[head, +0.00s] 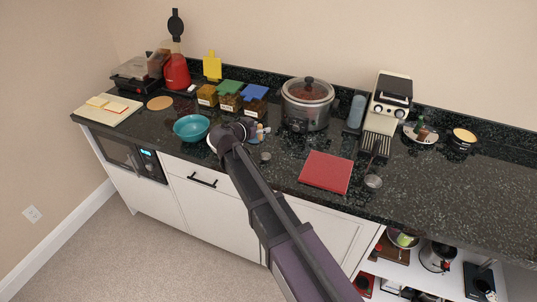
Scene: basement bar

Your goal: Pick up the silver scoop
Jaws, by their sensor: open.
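A small silver round thing (265,157), which may be the silver scoop, lies on the dark counter (440,195) near its front edge, just right of my arm. A larger silver ladle-like utensil (373,181) with a dark handle lies farther right, beside the red board. I cannot tell for sure which is the scoop. My gripper (240,130) is over the counter between the teal bowl and the slow cooker, up and left of the small silver thing. It is open; its fingertips are hard to make out and nothing held shows.
A teal bowl (191,128) stands left of my gripper. Colourful-lidded jars (228,102) and a slow cooker (307,105) stand behind. A red board (326,171) lies to the right, with a white coffee machine (388,102) behind it. The counter's right front is clear.

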